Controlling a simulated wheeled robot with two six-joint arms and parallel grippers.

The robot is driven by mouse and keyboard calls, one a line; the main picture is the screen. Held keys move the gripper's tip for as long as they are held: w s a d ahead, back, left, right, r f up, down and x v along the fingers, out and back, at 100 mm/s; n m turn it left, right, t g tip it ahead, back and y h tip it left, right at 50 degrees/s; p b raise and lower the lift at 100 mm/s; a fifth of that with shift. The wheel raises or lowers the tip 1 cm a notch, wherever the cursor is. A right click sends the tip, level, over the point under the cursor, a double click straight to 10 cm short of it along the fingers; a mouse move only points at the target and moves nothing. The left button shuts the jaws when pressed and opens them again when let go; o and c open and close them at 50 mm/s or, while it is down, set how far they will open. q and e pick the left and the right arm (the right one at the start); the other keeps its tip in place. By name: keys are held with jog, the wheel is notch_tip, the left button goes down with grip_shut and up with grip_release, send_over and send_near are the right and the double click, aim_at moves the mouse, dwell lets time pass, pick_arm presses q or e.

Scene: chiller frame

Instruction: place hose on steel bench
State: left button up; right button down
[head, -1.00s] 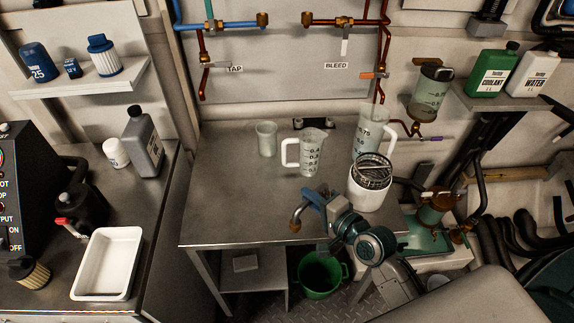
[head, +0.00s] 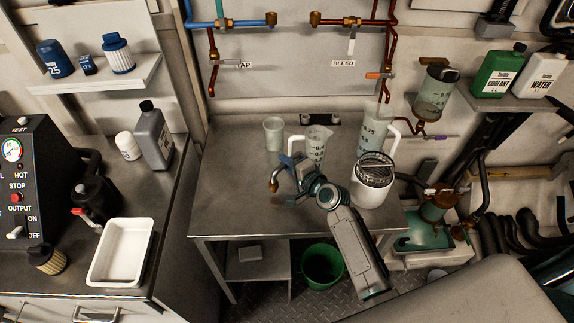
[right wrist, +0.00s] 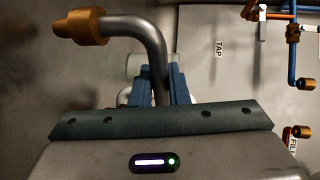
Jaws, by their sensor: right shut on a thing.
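The hose (head: 274,179) is a short grey bent pipe with a brass end, and it shows large in the right wrist view (right wrist: 150,45). My right gripper (head: 289,166) is shut on it, with its blue fingers (right wrist: 172,88) around the straight part. The brass end sticks out to the left. The steel bench (head: 228,190) is the grey table in the middle of the head view. The hose is over the bench top; I cannot tell whether it touches it. My left gripper is not in view.
A beaker (head: 273,134), a measuring jug (head: 318,143), a taller jug (head: 374,128) and a white container with a mesh top (head: 369,190) stand on the bench. Its left front part is clear. A green bucket (head: 322,266) stands on the floor below.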

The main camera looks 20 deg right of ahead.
jog(key=shift+f, duration=0.65)
jog(key=shift+f, duration=0.1)
jog(key=shift+f, duration=0.15)
jog(key=c, duration=1.4)
grip_release()
